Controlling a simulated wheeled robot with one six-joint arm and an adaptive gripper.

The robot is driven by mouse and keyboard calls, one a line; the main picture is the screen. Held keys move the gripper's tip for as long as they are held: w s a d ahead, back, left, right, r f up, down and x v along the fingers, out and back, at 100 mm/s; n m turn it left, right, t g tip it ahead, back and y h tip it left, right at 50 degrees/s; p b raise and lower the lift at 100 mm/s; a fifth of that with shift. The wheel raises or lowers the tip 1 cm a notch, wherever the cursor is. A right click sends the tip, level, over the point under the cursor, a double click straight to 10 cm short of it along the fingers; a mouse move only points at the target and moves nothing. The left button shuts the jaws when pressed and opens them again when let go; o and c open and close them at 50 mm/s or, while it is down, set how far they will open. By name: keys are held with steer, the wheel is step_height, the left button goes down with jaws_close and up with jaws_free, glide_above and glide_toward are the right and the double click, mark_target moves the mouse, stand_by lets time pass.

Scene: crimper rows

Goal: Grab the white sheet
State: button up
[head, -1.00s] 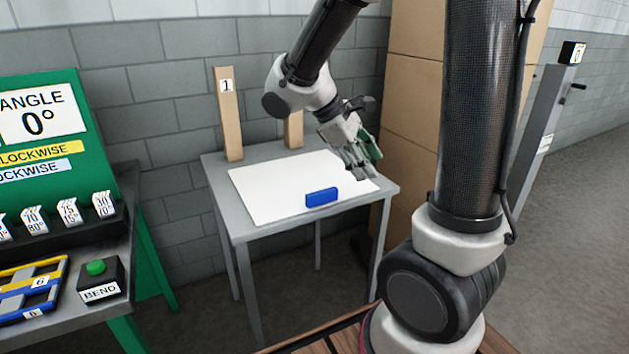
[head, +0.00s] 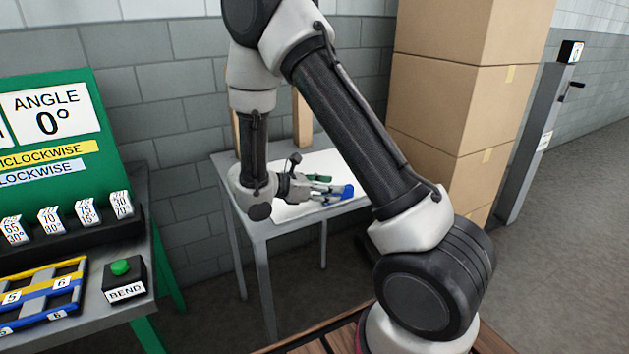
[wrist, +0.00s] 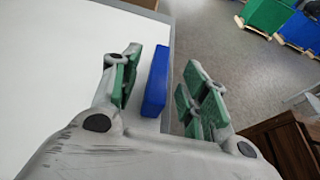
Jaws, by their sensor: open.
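The white sheet (head: 320,162) lies flat on a small grey table, partly hidden by my arm and gripper. In the wrist view the sheet (wrist: 45,70) fills the left side. A blue block (head: 347,191) sits at the sheet's near edge. My gripper (head: 332,187) is open, low over the table at the block. In the wrist view the blue block (wrist: 157,82) stands between my green-padded fingers, closer to the left finger, with a clear gap to the right finger. I cannot tell whether the left finger touches it.
The grey table (head: 222,163) has wooden posts at its back. Stacked cardboard boxes (head: 455,105) stand to its right. At left is a bench with a green angle panel (head: 95,105) and a BEND button (head: 121,267). Floor is open at right.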

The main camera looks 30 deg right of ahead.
steer(key=shift+x, duration=1.15)
steer(key=shift+c, duration=0.2)
jaws_close()
